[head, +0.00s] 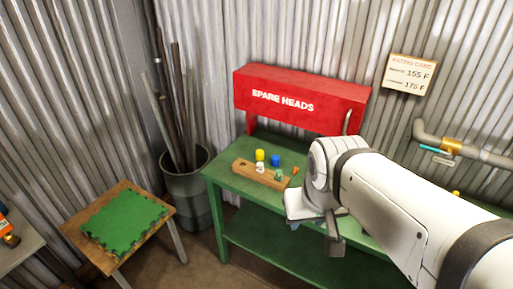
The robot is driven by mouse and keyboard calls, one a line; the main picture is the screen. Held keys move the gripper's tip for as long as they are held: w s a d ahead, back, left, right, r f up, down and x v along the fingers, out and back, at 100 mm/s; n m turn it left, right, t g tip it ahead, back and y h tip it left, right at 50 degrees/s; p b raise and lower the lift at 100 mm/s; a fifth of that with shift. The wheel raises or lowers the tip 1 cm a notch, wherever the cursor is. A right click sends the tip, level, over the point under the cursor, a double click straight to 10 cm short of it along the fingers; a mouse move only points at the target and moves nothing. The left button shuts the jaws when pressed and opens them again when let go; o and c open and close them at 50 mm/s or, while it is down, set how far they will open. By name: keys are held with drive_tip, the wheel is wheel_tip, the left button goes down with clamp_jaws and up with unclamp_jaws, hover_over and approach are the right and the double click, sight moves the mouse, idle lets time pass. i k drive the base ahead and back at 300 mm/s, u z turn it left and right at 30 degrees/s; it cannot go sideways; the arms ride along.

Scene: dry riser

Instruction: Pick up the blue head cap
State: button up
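A small blue head cap (276,160) stands on the green bench, at the back of a wooden block (243,173). A yellow cap (260,155) is to its left. A white cap (260,168) and a green cap (279,175) are in front of it, and a small orange piece (295,170) is to its right. My gripper (331,243) is to the right of and nearer than the block, apart from the blue cap. Its fingers are small and partly hidden by my arm, so I cannot tell whether they are open.
A red "SPARE HEADS" box (300,98) stands behind the caps on the green bench (222,185). A bin of rods (187,195) and a stool with a green mat (122,220) are at the left. A pipe (470,153) runs along the right wall.

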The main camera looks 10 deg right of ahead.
sight(275, 159)
drive_tip(key=z, duration=0.2)
drive_tip(key=i, duration=0.85)
drive_tip(key=u, duration=0.1)
